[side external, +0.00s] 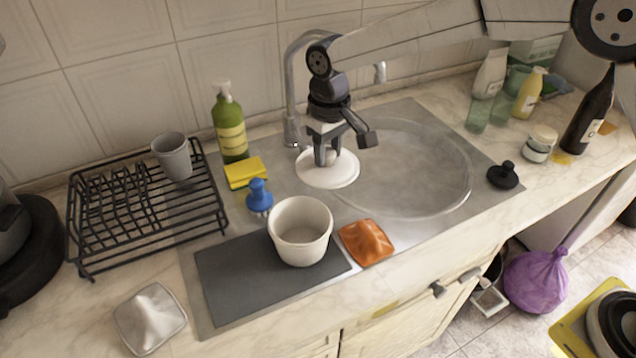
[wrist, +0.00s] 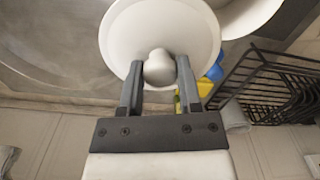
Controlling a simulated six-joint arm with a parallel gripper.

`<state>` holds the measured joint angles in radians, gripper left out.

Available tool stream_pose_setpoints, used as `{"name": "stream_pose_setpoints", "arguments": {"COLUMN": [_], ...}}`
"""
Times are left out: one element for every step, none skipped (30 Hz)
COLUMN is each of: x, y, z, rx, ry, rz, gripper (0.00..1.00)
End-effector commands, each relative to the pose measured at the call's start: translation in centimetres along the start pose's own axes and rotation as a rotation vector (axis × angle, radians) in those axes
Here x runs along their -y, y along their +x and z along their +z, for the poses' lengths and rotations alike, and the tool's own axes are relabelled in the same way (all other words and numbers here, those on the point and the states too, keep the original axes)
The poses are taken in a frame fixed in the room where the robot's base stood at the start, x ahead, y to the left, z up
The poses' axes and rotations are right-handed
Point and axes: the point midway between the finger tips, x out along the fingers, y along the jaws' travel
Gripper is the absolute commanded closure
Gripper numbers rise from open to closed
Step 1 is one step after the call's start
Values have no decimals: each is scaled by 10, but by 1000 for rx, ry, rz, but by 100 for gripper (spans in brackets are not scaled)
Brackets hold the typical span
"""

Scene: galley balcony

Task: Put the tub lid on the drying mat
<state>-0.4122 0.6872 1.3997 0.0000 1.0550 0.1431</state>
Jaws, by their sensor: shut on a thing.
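The tub lid (side external: 328,172) is a white round disc with a knob. It is held over the left part of the sink, behind and right of the white tub. In the wrist view the lid (wrist: 125,42) shows with its round knob between the two fingers. My gripper (side external: 327,160) is shut on the knob; it also shows in the wrist view (wrist: 159,75). The drying mat (side external: 225,282) is a dark grey rectangle at the front of the counter. The white tub (side external: 300,232) stands upright on its right part. The mat's left part is bare.
An orange cloth (side external: 367,242) lies at the mat's right edge. A blue brush (side external: 259,195) and a yellow sponge (side external: 245,172) are behind the tub. A black dish rack (side external: 110,215) with a grey cup (side external: 173,157) stands left.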

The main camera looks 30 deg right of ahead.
Motion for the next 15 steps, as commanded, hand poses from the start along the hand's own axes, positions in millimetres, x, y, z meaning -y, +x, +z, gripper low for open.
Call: {"name": "stream_pose_setpoints", "arguments": {"x": [17, 25, 37, 46, 55, 67, 76, 85, 97, 106, 115, 128, 137, 146, 158], "y": [1, 1, 1, 2, 2, 2, 2, 2, 3, 3, 4, 4, 5, 5, 6], "z": [-6, -8, -11, -14, -15, -18, -19, -20, -22, -23, -23, -24, -24, -23, -23], "rx": [-1, -1, -1, -1, 0, 0, -1, -1, 0, -1, -1, -1, -1, 0, 0], "ry": [-21, -30, -42, -52, -62, -76, -85, -94, -106, -117, -126, -140, -148, -158, -169], "rz": [0, 0, 0, 0, 0, 0, 0, 0, 0, 0, 0, 0, 0, 0, 0], "gripper": [100, 100, 100, 100, 100, 100, 100, 100, 100, 100, 100, 100, 100, 100, 100]}}
